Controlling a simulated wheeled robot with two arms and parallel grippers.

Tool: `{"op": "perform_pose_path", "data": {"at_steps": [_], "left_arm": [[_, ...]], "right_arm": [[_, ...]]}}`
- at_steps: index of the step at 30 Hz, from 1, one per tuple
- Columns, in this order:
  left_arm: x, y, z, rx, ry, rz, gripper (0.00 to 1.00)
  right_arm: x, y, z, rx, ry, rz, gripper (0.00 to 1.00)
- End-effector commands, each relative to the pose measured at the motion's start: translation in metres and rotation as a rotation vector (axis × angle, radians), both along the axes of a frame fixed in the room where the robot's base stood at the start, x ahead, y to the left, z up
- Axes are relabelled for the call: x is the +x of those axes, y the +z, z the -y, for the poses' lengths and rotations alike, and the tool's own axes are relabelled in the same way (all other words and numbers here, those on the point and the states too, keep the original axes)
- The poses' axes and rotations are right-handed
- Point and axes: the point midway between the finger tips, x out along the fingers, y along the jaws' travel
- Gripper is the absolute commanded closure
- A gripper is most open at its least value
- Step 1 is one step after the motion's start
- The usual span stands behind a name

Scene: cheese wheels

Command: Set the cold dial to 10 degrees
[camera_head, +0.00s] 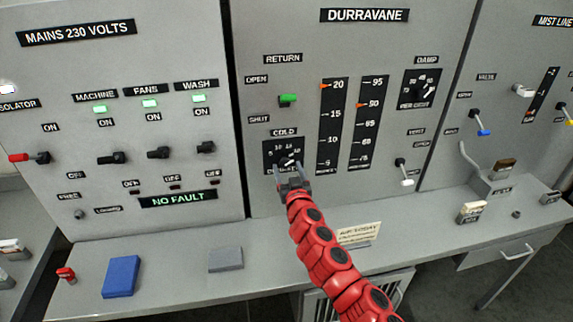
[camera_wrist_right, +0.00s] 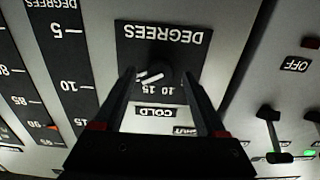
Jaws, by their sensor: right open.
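The cold dial (camera_head: 287,160) is a dark round knob on a black square plate marked COLD, on the middle DURRAVANE panel. In the right wrist view the dial (camera_wrist_right: 158,76) appears upside down, with a pale pointer mark and the numbers 10 and 15 beside it. My right gripper (camera_head: 290,174) is in front of the dial's lower part. In the wrist view its two fingers stand apart, one on each side of the dial, with nothing held between them. I cannot tell whether they touch the dial. The exact pointer setting is too small to tell. My left gripper is out of view.
The MAINS panel (camera_head: 120,60) with several switches is to the left. A shelf below holds a blue book (camera_head: 121,277) and a grey block (camera_head: 226,259).

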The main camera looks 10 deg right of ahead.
Motion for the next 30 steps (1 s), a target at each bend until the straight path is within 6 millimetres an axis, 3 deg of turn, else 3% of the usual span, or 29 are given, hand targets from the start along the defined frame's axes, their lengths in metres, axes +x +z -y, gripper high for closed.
{"op": "perform_pose_path", "data": {"at_steps": [7, 19, 30], "left_arm": [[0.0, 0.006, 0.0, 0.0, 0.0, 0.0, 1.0], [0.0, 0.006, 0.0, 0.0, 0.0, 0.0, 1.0], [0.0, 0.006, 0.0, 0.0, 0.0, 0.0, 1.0]], "right_arm": [[0.015, 0.0, 0.001, 0.001, -0.002, -0.003, 0.27], [0.017, -0.002, 0.0, 0.0, 0.002, -0.004, 0.28], [0.017, -0.002, 0.0, 0.0, 0.001, -0.004, 0.95]]}}
